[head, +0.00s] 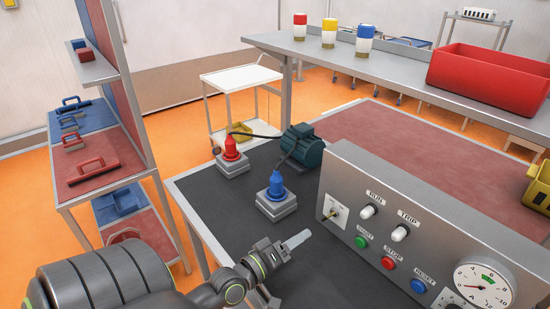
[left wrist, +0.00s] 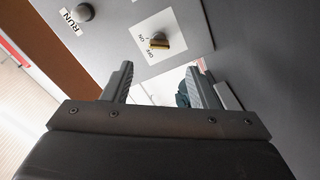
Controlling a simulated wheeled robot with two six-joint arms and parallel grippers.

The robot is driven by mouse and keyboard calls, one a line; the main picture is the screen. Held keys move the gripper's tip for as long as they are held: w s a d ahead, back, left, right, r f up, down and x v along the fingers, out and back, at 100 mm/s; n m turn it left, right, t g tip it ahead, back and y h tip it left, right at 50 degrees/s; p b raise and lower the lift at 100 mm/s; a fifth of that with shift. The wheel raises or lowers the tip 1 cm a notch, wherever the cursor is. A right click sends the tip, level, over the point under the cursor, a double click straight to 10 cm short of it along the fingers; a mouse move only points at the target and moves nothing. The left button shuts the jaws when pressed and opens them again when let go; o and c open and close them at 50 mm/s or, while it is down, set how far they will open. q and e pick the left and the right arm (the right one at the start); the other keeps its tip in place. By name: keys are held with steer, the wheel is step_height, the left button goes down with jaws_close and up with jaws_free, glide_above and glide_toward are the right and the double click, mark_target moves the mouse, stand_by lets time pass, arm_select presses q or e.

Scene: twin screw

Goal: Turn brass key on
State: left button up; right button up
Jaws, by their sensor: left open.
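The brass key (head: 331,215) sits in a white plate (head: 341,209) at the left end of the grey control panel (head: 370,189). In the left wrist view the key (left wrist: 158,42) shows up close, with ON and OFF lettering on its plate (left wrist: 172,27). I cannot tell which mark it points to. My left gripper (head: 292,244) is open in front of the panel, left of and below the key in the head view. In the left wrist view its two fingers (left wrist: 160,74) are spread apart, with the key beyond their tips and nothing between them. My right gripper is not in view.
The panel also carries RUN and TRIP lamps (head: 368,211), green, red and blue buttons (head: 388,263) and a gauge (head: 484,285). A blue plug (head: 276,187), a red plug (head: 231,150) and a green motor (head: 302,146) stand behind on the dark bench top (head: 215,199).

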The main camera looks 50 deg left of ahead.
arm_select(q)
steer(key=s+b, duration=0.1)
steer(key=s, duration=0.5)
steer(key=shift+s+a, duration=0.2)
stand_by(0.4)
